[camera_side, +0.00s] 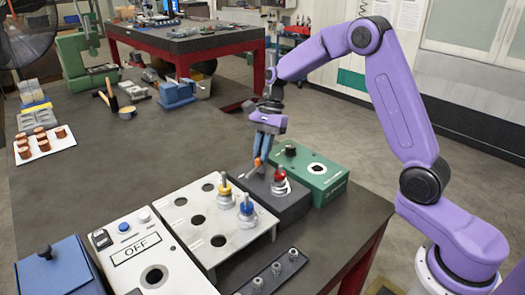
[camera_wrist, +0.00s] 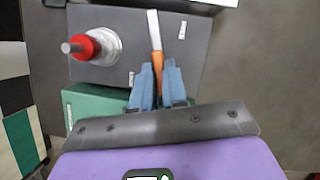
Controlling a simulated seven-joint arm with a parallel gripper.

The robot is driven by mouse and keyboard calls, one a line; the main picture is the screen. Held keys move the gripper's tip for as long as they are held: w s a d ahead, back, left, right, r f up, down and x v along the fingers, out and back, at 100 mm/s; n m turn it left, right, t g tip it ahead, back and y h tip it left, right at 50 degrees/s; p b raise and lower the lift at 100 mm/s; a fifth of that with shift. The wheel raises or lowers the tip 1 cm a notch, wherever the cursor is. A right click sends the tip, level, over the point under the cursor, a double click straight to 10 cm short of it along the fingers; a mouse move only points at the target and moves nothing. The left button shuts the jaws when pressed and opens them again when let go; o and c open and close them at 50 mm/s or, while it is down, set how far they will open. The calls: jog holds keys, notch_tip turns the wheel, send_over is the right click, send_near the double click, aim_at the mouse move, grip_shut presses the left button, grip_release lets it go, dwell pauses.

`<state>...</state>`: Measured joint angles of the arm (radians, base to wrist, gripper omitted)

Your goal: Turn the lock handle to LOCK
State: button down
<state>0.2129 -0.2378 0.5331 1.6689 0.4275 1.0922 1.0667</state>
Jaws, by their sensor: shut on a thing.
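The lock handle, a slim lever with an orange grip (camera_wrist: 155,60) and a pale metal bar, lies over the top of a dark grey block (camera_side: 285,207). In the side view its orange part (camera_side: 257,162) shows at the blue fingertips. My gripper (camera_wrist: 158,82) is shut on the orange end, and the pale bar reaches away from the fingers. In the side view my gripper (camera_side: 261,155) points down at the block's back left. Two small white labels (camera_wrist: 182,30) are on the block; their writing is too small to read. The fingers hide the grip's end.
A red-collared metal peg (camera_side: 280,176) stands on the same block, beside the handle. A green box (camera_side: 318,180) adjoins the block behind. A pale plate with holes (camera_side: 180,230) and yellow and blue pegs is in front left. The table's right edge is close.

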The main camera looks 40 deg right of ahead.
jog(key=n+g, duration=0.1)
jog(key=n, duration=0.2)
jog(key=shift+w+n+h, duration=0.1)
jog(key=shift+n+h, duration=0.3)
jog(key=n+g+h, duration=0.1)
jog(key=n, duration=0.2)
jog(key=shift+w+a+n, duration=0.1)
jog(key=shift+a+n, duration=0.05)
jog(key=shift+n, duration=0.15)
jog(key=n+h, duration=0.1)
jog(key=n, duration=0.2)
jog(key=shift+a+r+n+g, duration=0.1)
jog(key=shift+n+g, duration=0.2)
jog(key=shift+g, duration=0.1)
jog(key=shift+n+h, duration=0.8)
jog(key=shift+n, duration=0.9)
jog(key=c, duration=1.2)
grip_release()
jog(key=shift+o, duration=0.2)
jog(key=v, duration=0.7)
jog(key=shift+w+r, duration=0.2)
